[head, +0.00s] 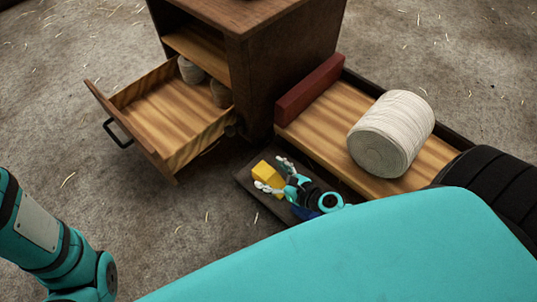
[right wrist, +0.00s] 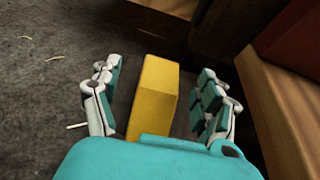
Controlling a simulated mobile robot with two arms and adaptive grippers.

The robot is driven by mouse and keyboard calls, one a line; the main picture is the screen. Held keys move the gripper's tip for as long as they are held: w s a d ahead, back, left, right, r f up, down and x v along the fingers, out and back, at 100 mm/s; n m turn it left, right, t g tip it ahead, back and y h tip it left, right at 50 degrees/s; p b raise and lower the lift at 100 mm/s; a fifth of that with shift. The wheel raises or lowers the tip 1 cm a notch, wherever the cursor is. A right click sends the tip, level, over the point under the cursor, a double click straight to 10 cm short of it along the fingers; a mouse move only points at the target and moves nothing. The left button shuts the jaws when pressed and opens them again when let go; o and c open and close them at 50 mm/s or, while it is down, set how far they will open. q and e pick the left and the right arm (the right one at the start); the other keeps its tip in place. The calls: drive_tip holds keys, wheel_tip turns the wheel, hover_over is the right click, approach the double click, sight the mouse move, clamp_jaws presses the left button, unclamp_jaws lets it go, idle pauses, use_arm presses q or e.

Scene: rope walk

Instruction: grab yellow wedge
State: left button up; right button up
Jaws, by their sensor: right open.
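The yellow wedge (head: 264,170) lies on a dark flat board (head: 244,182) on the floor, between the cabinet and my base. My right gripper (head: 275,177) is open at the wedge, with its fingers on either side. In the right wrist view the yellow wedge (right wrist: 155,95) stands between the two open fingers of the right gripper (right wrist: 155,75). Gaps show on both sides, and the near end of the wedge is hidden by my palm. Part of my left arm shows at lower left in the head view, but its gripper is out of the picture.
A brown cabinet (head: 285,70) has an open drawer (head: 165,115) with pale spools at its back. To the right, a wooden tray (head: 325,130) holds a large white spool (head: 392,133) and a red block (head: 309,88). Bare floor lies left of the board.

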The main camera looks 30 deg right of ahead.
sight(259, 166)
drive_tip(key=shift+d+b+x, duration=0.2)
drive_tip(key=shift+b+x, duration=0.1)
drive_tip(key=shift+x, duration=3.2)
drive_tip(key=c, duration=1.4)
